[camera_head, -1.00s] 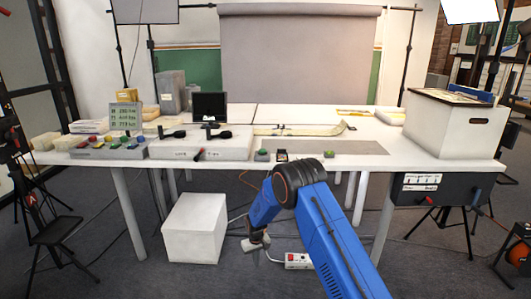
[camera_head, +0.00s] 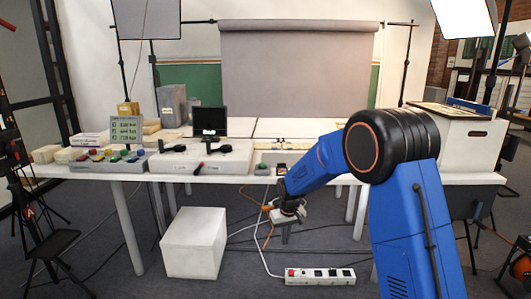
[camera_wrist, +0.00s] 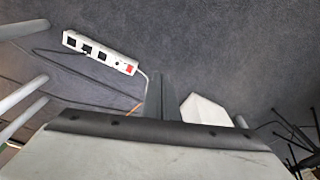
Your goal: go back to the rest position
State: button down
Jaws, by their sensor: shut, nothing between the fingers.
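My gripper (camera_head: 287,213) hangs in front of the white table (camera_head: 215,180), below the level of its top in the head view. It is shut and empty, small and partly hidden by my blue arm. In the wrist view a dark narrow finger shape (camera_wrist: 164,98) points out over grey carpet. Nothing is held between the fingers.
A white box (camera_head: 193,243) and a white power strip (camera_head: 320,276) with cables lie on the floor; the strip also shows in the wrist view (camera_wrist: 100,52).

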jog(key=s+d+r+m+t, duration=0.1)
jog(key=s+d+r, duration=0.6)
jog(key=s+r, duration=0.3)
jog(key=s+d+r+m+t, duration=0.1)
jog(key=s+d+r, duration=0.5)
jog(key=s+r, duration=0.35)
jog(key=s+d, duration=0.4)
jog(key=s, duration=0.9)
jog(key=s+d+r+m+t, duration=0.1)
jog(key=s+d, duration=0.3)
jog(key=s, duration=1)
jog(key=shift+s+m, duration=0.25)
jog(key=shift+m, duration=0.05)
